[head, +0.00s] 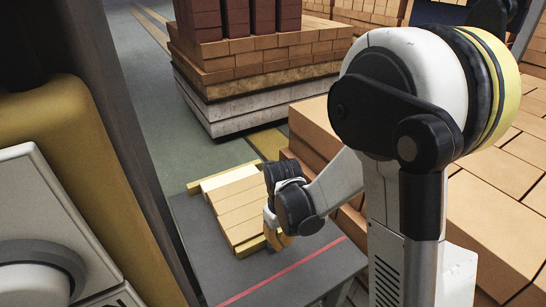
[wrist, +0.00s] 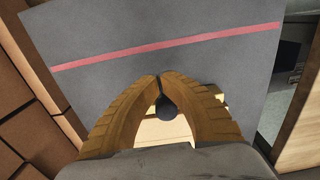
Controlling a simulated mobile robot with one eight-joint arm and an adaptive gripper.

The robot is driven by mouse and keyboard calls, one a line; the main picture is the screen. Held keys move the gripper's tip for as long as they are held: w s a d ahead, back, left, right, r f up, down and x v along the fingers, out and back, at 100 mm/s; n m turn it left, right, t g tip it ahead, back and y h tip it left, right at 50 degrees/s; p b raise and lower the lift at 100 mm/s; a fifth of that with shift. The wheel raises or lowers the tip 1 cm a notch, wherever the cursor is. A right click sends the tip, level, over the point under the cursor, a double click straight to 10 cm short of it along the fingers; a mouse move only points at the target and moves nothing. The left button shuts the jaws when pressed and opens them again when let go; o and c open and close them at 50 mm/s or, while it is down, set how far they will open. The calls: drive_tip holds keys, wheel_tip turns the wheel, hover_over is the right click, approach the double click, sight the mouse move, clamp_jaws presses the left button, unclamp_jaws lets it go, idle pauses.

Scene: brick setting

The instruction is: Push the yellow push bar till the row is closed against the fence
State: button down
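A row of tan bricks (head: 237,205) lies on a grey tabletop (head: 205,260). A yellow bar (head: 249,247), which looks like the push bar, lies across the near end of the row. A pale strip with a yellow end, likely the fence (head: 224,177), lies across the far end. Any gaps in the row are too small to tell. My gripper (head: 278,240) is low beside the near bar's right end; contact is unclear. In the wrist view, my gripper's fingertips (wrist: 160,78) nearly meet. A dark rounded shape shows between the fingers, with pale surfaces below.
A red line (wrist: 170,45) crosses the tabletop, nearer me than the row. Stacked bricks (head: 505,175) stand close on the right. A loaded pallet stack (head: 255,65) stands beyond the table. A yellow and grey machine body (head: 50,150) fills the left. The tabletop around the red line is bare.

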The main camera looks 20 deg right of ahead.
drive_tip(key=shift+w, duration=0.2)
idle(0.4)
drive_tip(key=shift+w+a, duration=0.2)
drive_tip(key=shift+w, duration=0.6)
drive_tip(key=shift+w, duration=0.2)
drive_tip(key=shift+s, duration=0.15)
idle(0.3)
wheel_tip(320, 180, up, 8)
drive_tip(key=p, duration=0.5)
drive_tip(key=shift+s, duration=0.2)
drive_tip(key=shift+w+a+f, duration=0.1)
drive_tip(key=shift+w, duration=0.25)
